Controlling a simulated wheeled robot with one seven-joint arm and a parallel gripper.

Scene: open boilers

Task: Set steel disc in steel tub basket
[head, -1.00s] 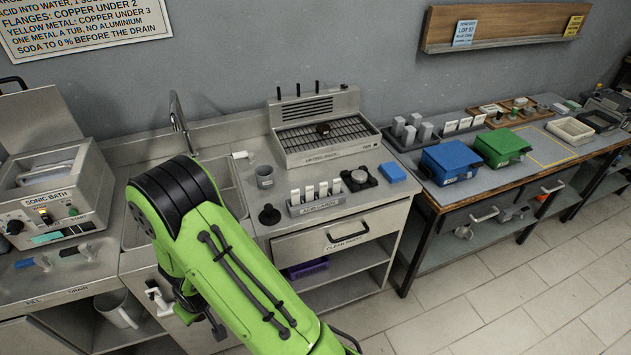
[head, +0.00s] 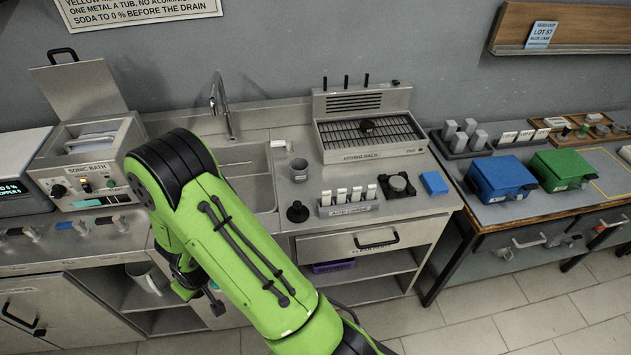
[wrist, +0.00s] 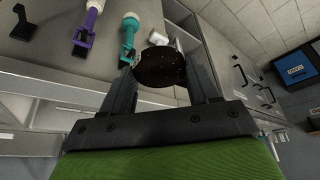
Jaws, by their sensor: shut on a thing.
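In the wrist view my gripper (wrist: 160,84) is shut on a dark, speckled round disc (wrist: 160,67), held between the fingertips. In the head view my gripper is mostly hidden behind my green arm, low in front of the sink counter. The disc cannot be made out there. The sonic bath (head: 118,168) stands left of the sink with its lid up. A pale handle-like shape (head: 88,144) shows in its opening, perhaps a basket handle. I cannot read which tub is the steel one.
Another unit with a lit display (head: 22,188) stands at the far left. The sink (head: 245,172), a grey cup (head: 299,169) and the drying rack (head: 370,135) lie to the right.

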